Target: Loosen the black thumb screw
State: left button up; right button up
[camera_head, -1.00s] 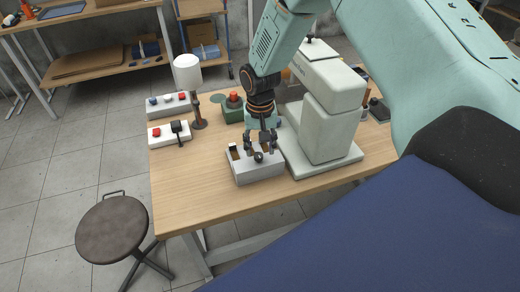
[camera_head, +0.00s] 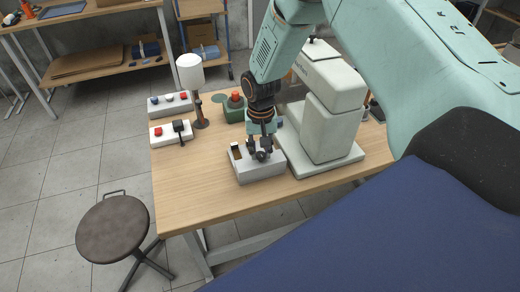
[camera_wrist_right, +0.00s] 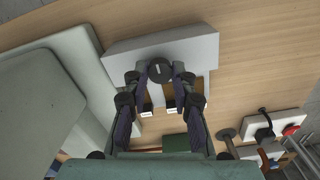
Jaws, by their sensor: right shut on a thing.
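The black thumb screw (camera_wrist_right: 160,70) is a round dark knob on the front part of a light grey box (camera_head: 262,174). In the right wrist view the knob sits between the two fingertips of my right gripper (camera_wrist_right: 160,76), which are shut on it. In the head view my right gripper (camera_head: 260,154) reaches down onto the box, and its fingers largely cover the knob. The same grey box also shows in the right wrist view (camera_wrist_right: 190,45). My left gripper is not in view.
A large pale press-like machine (camera_head: 327,130) stands close right of the box. A green unit with a red button (camera_head: 235,102), a lamp (camera_head: 190,75) and two white control boxes (camera_head: 170,133) stand at the back left. The front of the wooden table (camera_head: 200,215) is clear.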

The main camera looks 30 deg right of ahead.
grip_shut()
jog(key=n, duration=0.2)
jog(key=shift+n, duration=0.4)
jog(key=n, duration=0.3)
jog(key=shift+n, duration=0.3)
jog(key=n, duration=0.3)
jog(key=shift+n, duration=1.9)
